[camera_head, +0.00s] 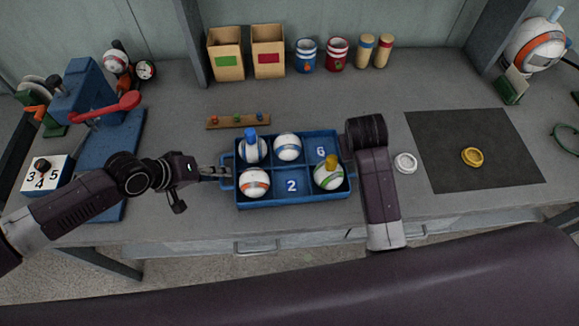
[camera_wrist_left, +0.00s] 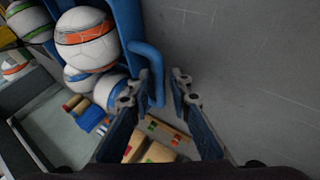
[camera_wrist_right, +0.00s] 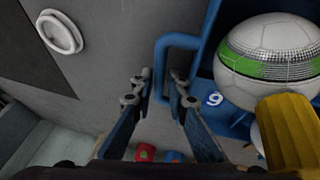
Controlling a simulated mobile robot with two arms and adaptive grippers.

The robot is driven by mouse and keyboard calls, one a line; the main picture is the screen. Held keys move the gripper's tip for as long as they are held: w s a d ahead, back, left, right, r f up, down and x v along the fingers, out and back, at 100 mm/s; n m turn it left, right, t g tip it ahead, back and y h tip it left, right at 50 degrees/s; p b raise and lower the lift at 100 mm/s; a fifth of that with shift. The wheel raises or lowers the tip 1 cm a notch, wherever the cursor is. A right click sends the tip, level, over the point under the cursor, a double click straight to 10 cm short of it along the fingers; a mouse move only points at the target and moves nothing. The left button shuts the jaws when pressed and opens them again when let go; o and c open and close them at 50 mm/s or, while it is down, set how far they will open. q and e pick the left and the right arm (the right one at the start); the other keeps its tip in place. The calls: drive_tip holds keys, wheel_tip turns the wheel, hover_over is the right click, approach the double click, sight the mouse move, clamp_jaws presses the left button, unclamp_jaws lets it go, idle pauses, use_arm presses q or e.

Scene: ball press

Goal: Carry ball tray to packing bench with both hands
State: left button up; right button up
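The blue ball tray (camera_head: 296,203) sits on the grey bench and holds several striped balls. One has a blue plug (camera_head: 251,137) and one a yellow plug (camera_head: 332,161). Compartments marked 2 and 6 are empty. My left gripper (camera_head: 209,172) is at the tray's left handle; in the left wrist view its fingers (camera_wrist_left: 163,78) stand apart on either side of the blue handle bar (camera_wrist_left: 155,60). My right gripper (camera_wrist_right: 161,80) is open around the right handle (camera_wrist_right: 162,45); in the head view my arm hides that gripper and handle.
A blue press with a red lever (camera_head: 112,107) stands at left, near a numbered block (camera_head: 46,175). Two boxes (camera_head: 227,54), cans (camera_head: 307,56) and a small wooden rack (camera_head: 238,121) are behind. At right are a white ring (camera_head: 405,163) and a dark mat (camera_head: 480,130) with a yellow ring (camera_head: 472,157).

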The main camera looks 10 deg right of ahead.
use_arm(q)
drive_tip(key=shift+c, duration=0.6)
use_arm(e)
drive_tip(key=shift+c, duration=0.5)
use_arm(q)
clamp_jaws()
use_arm(e)
clamp_jaws()
use_arm(q)
drive_tip(key=shift+r, duration=0.25)
use_arm(e)
drive_tip(key=shift+r, duration=0.2)
